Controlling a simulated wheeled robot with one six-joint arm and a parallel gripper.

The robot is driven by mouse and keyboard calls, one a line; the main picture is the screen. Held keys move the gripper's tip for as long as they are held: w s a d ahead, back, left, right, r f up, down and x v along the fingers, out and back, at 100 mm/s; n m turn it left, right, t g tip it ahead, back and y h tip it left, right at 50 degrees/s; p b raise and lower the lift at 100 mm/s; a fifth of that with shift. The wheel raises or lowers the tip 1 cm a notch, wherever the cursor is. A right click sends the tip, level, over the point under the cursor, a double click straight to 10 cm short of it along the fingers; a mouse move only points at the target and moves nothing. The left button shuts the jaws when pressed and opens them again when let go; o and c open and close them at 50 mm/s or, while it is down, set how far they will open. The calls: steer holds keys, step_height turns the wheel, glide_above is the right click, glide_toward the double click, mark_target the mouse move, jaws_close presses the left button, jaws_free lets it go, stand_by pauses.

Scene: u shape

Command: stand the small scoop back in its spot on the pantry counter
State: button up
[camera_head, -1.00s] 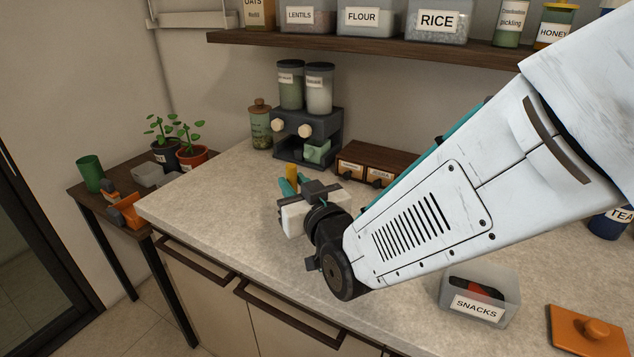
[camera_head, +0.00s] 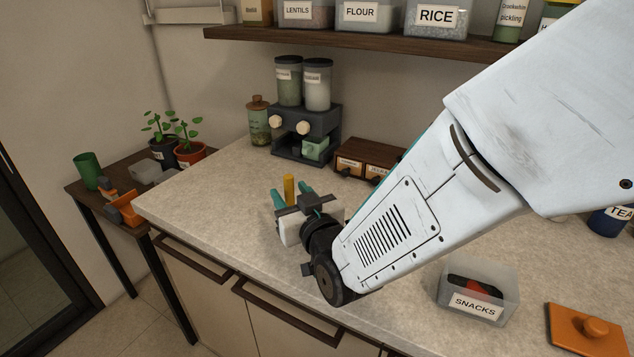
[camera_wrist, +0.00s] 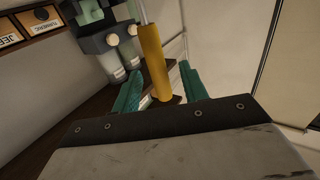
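A slim yellow handle (camera_head: 289,188), which I take for the small scoop, stands upright over the counter (camera_head: 215,205). In the wrist view the yellow handle (camera_wrist: 155,62) continues into a thin pale shaft at the top edge. My gripper (camera_head: 292,195) has its two teal fingers spread apart around the handle's line. In the wrist view my gripper (camera_wrist: 160,85) shows a clear gap between the right finger and the handle; contact on the left is hard to tell. The scoop's lower end and whatever it stands in or on are hidden behind my gripper.
A dark dispenser (camera_head: 290,122) with two jars and a small labelled drawer unit (camera_head: 385,155) stand behind the gripper. An open SNACKS bin (camera_head: 478,293) and an orange lid (camera_head: 583,328) lie to the right. The counter's left part is clear.

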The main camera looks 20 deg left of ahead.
steer(key=shift+r, duration=0.2)
steer(key=v, duration=1.2)
steer(key=shift+w, duration=0.1)
